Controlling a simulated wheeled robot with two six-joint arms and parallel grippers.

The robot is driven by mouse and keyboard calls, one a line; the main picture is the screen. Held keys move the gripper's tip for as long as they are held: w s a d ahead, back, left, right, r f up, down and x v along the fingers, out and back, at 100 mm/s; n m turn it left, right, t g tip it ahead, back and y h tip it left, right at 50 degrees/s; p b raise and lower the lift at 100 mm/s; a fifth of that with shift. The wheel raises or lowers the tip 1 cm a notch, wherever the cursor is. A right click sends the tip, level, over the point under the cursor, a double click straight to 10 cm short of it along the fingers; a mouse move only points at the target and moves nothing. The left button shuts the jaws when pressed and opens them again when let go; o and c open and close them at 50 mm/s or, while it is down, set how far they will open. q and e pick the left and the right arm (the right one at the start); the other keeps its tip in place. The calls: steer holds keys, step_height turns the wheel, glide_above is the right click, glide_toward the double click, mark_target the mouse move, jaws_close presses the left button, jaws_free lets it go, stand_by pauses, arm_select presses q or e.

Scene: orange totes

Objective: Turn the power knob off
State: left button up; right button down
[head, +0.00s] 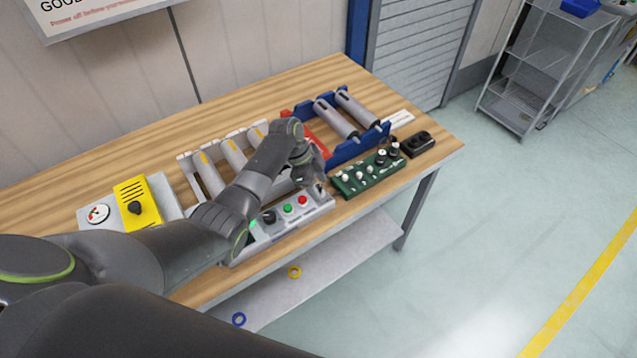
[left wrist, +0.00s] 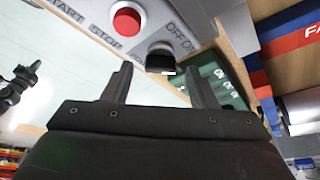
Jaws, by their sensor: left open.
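In the left wrist view, a black knob (left wrist: 161,58) with a pale edge sits on the grey control panel (left wrist: 184,14), beside the printed words OFF and ON. My left gripper (left wrist: 161,82) is open, its two fingers spread to either side of the knob's line, with nothing held. The knob appears just beyond the fingertips; I cannot tell whether they touch it. In the head view, my left gripper (head: 318,186) is over the right end of the control panel (head: 283,229) and largely hides the knob there. My right gripper is not in view.
The panel also bears a red button (head: 303,200), a green button (head: 288,208) and a black knob (head: 268,216). A green board (head: 350,191) with small knobs lies close to the right. Blue and red racks with grey rollers stand behind. A yellow box (head: 148,191) is left.

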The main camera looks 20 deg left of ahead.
arm_select(q)
steer(key=shift+d+f, duration=0.1)
steer(key=shift+f, duration=0.15)
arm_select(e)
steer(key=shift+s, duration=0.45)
arm_select(q)
steer(key=c, duration=1)
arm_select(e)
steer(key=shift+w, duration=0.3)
